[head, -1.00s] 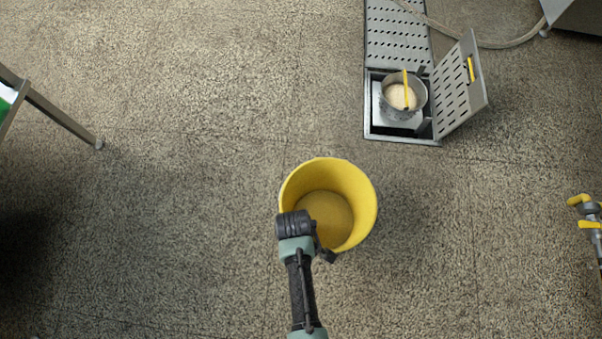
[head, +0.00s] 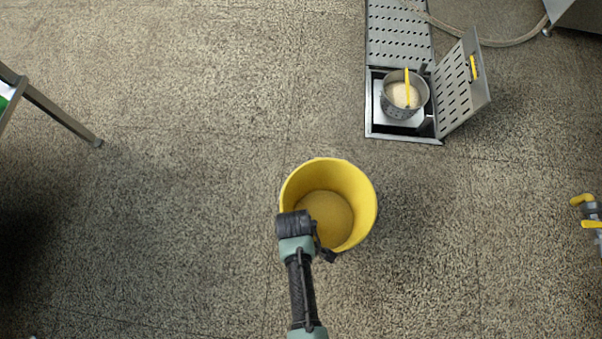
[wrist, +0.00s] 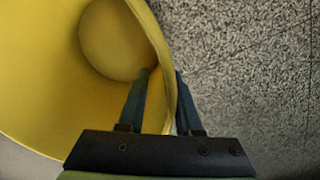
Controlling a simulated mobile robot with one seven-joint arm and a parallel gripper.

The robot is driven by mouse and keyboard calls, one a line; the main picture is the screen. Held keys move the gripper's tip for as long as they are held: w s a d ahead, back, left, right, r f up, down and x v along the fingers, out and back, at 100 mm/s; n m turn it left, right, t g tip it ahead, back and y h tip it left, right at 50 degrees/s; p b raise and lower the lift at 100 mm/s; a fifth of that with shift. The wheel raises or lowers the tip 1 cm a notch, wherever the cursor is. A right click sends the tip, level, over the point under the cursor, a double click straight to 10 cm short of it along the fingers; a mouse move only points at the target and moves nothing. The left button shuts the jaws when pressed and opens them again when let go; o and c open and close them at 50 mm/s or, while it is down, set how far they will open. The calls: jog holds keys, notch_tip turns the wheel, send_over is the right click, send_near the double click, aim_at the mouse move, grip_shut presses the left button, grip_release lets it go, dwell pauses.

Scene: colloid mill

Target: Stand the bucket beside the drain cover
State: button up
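The yellow bucket (head: 356,190) is upright and looks empty, in the middle of the head view. My gripper (head: 322,250) is at its near rim. In the wrist view, the fingers (wrist: 160,92) lie on either side of the bucket's wall (wrist: 157,40), one inside and one outside, close against it. The perforated drain cover (head: 462,84) stands tilted open at the right side of the drain opening (head: 402,138), up and to the right of the bucket. Whether the bucket touches the floor is hard to tell.
A strainer basket (head: 404,96) with pale contents and a yellow handle sits in the drain opening. A fixed perforated grate (head: 398,35) and a hose (head: 500,43) lie behind. A metal leg (head: 62,116) stands at left, a yellow-handled valve (head: 590,210) at right. Floor around the bucket is clear.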

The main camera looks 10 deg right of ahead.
notch_tip(320, 180, up, 12)
jog(key=p, duration=0.8)
jog(key=w+a+r+m+t, duration=0.15)
jog(key=w+r+t, duration=0.35)
jog(key=w+r, duration=0.9)
jog(key=w+r+m+t, duration=0.1)
jog(key=w+r+t, duration=0.4)
jog(key=r, duration=0.6)
jog(key=w+r+m+t, duration=0.1)
jog(key=w+r+t, duration=0.1)
jog(key=w+r, duration=0.7)
notch_tip(320, 180, up, 19)
jog(key=s+m+t, duration=0.2)
jog(key=t, duration=0.3)
jog(key=s+r+m+t, duration=0.1)
jog(key=s+r+t, duration=0.4)
jog(key=r, duration=0.9)
jog(key=s+a+r+m+t, duration=0.1)
jog(key=s+r+t, duration=0.3)
jog(key=s+r, duration=0.6)
notch_tip(320, 180, up, 4)
jog(key=shift+s+a+f+t+y, duration=0.1)
jog(key=shift+s+a+t+y, duration=0.15)
jog(key=shift+t+y, duration=0.15)
